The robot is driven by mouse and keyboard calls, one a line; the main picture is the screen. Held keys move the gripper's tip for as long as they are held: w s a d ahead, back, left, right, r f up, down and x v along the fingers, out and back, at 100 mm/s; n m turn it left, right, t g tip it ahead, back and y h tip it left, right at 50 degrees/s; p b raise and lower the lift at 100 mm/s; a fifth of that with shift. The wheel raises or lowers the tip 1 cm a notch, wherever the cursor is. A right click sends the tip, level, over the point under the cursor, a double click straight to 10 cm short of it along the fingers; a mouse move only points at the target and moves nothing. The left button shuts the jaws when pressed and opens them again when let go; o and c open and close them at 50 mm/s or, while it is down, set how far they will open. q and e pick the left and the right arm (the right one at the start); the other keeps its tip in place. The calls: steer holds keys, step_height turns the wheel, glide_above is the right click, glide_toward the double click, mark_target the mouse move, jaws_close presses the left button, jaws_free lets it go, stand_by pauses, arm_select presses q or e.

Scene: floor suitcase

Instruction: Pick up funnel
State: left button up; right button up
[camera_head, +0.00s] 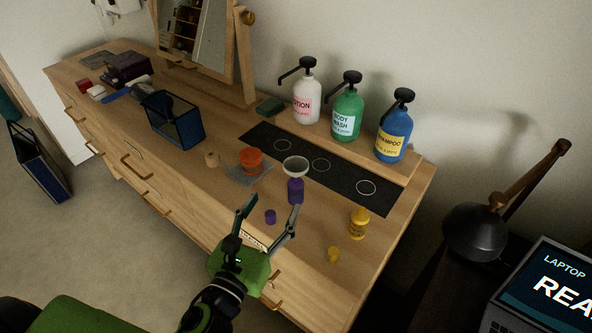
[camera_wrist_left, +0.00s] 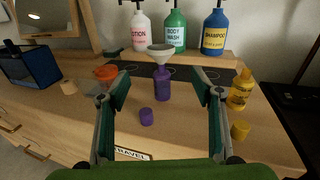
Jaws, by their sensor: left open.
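The funnel (camera_head: 295,166) has a pale wide cone and sits upright on the mouth of a small purple bottle (camera_head: 295,191) on the dresser top. In the left wrist view the funnel (camera_wrist_left: 161,51) stands above the purple bottle (camera_wrist_left: 162,84), between my fingertips in the picture but farther off. My left gripper (camera_head: 268,217) is open and empty in front of the bottle, near the dresser's front edge. The left gripper's fingers (camera_wrist_left: 163,88) frame the bottle in the wrist view. My right gripper is not in view.
A purple cap (camera_head: 270,216) lies close to my left gripper. A yellow bottle (camera_head: 359,223) and yellow cap (camera_head: 333,254) stand to the right. An orange container (camera_head: 251,160) is to the left. White, green and blue (camera_head: 393,135) pump bottles stand behind on a ledge.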

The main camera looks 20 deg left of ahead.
mark_target(292, 174)
arm_select(q)
steer(key=w+p, duration=0.1)
steer(key=w, duration=0.4)
steer(key=w+p, duration=0.1)
steer(key=w, duration=0.2)
steer(key=shift+w+d+r+p, duration=0.1)
steer(key=shift+w+d+p, duration=0.1)
steer(key=shift+d+p, duration=0.15)
steer(key=w, duration=0.1)
steer(key=w+p, duration=0.1)
steer(key=w, duration=0.3)
steer(key=shift+d+r+p, duration=0.15)
steer(key=shift+r+p, duration=0.1)
steer(key=shift+p, duration=0.1)
steer(key=shift+w+f, duration=0.1)
steer(key=shift+w, duration=0.15)
steer(key=shift+s, duration=0.1)
steer(key=shift+c, duration=1.1)
steer(key=c, duration=0.6)
